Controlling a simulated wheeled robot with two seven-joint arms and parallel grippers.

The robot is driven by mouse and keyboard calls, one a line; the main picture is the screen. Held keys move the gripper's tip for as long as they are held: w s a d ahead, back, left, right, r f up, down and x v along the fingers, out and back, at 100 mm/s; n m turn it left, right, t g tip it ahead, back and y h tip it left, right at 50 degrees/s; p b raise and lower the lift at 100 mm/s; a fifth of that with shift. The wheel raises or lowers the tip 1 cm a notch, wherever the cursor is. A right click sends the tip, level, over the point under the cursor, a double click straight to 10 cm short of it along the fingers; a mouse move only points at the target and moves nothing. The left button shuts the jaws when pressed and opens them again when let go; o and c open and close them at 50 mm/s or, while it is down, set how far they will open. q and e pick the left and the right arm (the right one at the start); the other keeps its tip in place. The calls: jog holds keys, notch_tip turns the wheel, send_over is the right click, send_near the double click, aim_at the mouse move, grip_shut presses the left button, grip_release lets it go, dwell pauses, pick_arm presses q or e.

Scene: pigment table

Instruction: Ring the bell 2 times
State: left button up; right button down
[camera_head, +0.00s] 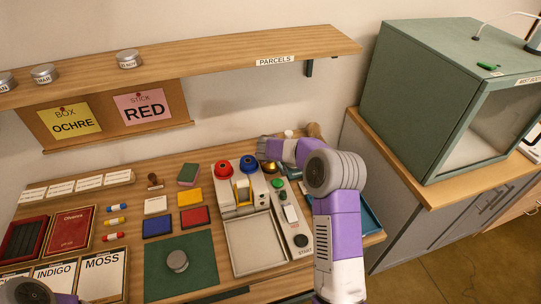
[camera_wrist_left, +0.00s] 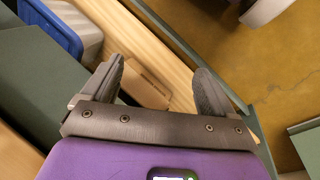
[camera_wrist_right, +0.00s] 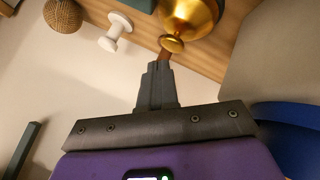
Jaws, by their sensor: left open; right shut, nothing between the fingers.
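The golden bell (camera_wrist_right: 190,18) is at the top of the right wrist view, with a small round golden knob (camera_wrist_right: 172,43) towards my fingers. In the head view, only a bit of the bell (camera_head: 271,168) shows beside my right gripper (camera_head: 263,150), at the back of the table. My right gripper (camera_wrist_right: 159,66) is shut and empty, its tips close to the knob. I cannot tell whether they touch. My left gripper (camera_wrist_left: 157,78) is open and empty. In the head view, only part of my left arm shows at the bottom left corner.
A white spool-shaped object (camera_wrist_right: 116,32) and a woven ball (camera_wrist_right: 62,16) are near the bell. The red-domed and blue-domed device (camera_head: 222,168) stands left of my right gripper. A wooden shelf (camera_head: 190,62) overhangs the table's back. A green cabinet (camera_head: 400,100) stands at the right.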

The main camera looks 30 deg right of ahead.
jog(key=shift+r+p, duration=1.5)
jog(key=shift+r, duration=1.05)
jog(key=shift+f, duration=0.1)
dwell(0.7)
jog(key=r+m+y+p, duration=0.1)
jog(key=m+p, duration=0.2)
jog(key=m, duration=0.1)
jog(key=r+m+t+y+p, duration=0.1)
jog(key=m+p, duration=0.2)
jog(key=m, duration=0.1)
jog(key=r+m+y+p, duration=0.1)
jog(key=r+m+p, duration=0.1)
jog(key=m, duration=0.3)
jog(key=shift+s+d+y+p, duration=0.1)
jog(key=shift+d+y+p, duration=0.25)
jog(key=shift+p, duration=0.55)
